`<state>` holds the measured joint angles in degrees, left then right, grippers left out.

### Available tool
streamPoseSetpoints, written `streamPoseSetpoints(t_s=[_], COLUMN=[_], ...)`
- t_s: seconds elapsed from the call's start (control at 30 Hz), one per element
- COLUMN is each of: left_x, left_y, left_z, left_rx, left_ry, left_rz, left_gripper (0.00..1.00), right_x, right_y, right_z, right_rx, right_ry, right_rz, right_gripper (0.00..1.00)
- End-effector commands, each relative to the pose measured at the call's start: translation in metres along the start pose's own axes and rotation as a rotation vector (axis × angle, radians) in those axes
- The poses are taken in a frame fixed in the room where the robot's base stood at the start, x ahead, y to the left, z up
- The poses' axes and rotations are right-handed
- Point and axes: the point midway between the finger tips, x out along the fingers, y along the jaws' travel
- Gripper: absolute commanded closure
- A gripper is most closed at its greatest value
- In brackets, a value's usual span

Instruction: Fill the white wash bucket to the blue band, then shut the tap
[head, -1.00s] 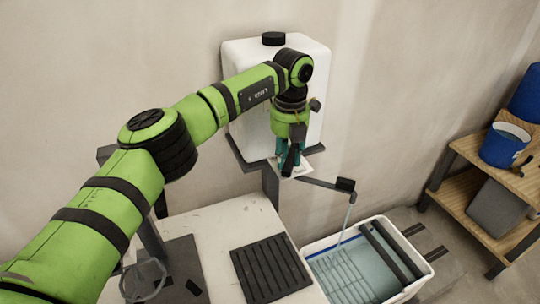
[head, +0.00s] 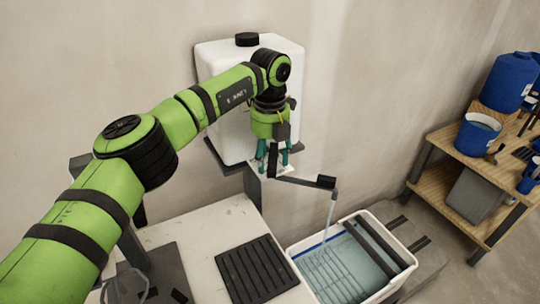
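The white wash bucket (head: 290,258) stands at lower right with bluish water (head: 345,272) in it. A strip of its blue band (head: 318,245) shows just above the water along the back left wall. A stream (head: 330,210) runs from the dark spout (head: 326,182) into the bucket. My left gripper (head: 273,163) points down at the tap under the white tank (head: 225,100). Its teal fingers stand apart, either side of a dark upright lever (head: 272,160); I see no clear contact. My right gripper is not in view.
A black ribbed mat (head: 256,268) lies on the pale bench (head: 205,240) left of the bucket. Dark bars cross the bucket's right side. A wooden shelf (head: 436,188) at right holds a blue bucket (head: 477,136) and a blue container (head: 508,82).

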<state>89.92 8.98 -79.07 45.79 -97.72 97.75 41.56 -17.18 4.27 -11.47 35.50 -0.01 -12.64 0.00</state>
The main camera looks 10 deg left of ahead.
Motion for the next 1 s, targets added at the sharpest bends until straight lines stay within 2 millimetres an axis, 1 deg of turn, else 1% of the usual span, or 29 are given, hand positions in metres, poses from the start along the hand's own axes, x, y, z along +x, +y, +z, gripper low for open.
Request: streamPoseSetpoints(t_s=[0.13, 0.2, 0.27, 0.33, 0.47, 0.6, 0.73, 0.9, 1.0], left_x=[0.000, -0.001, -0.004, -0.011, -0.034, -0.067, -0.095, -0.112, -0.117], left_y=[0.000, 0.000, 0.000, 0.000, -0.001, -0.001, -0.001, -0.001, 0.000], left_z=[0.000, 0.000, 0.000, 0.001, 0.001, 0.001, 0.000, 0.001, 0.000], left_rx=[0.000, 0.000, 0.000, 0.000, 0.001, 0.000, -0.001, -0.001, -0.001], left_ry=[0.000, 0.000, -0.001, -0.003, -0.004, -0.005, -0.003, 0.000, 0.000], left_rz=[0.000, 0.000, 0.000, 0.000, -0.001, -0.001, -0.001, 0.000, 0.000], left_gripper=[0.43, 0.43, 0.43, 0.43, 0.43, 0.43, 0.43, 0.43, 0.43], right_x=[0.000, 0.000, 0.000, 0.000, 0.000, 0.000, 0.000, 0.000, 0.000], right_y=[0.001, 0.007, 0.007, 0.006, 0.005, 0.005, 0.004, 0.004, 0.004], right_z=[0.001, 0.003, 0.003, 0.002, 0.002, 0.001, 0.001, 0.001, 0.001], right_rx=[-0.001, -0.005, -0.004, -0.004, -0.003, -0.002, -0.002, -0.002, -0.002], right_ry=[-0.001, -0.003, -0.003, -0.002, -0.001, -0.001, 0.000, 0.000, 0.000], right_rz=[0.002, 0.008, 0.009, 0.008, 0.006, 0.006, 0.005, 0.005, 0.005], right_gripper=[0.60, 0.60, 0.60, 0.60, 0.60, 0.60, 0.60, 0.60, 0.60])
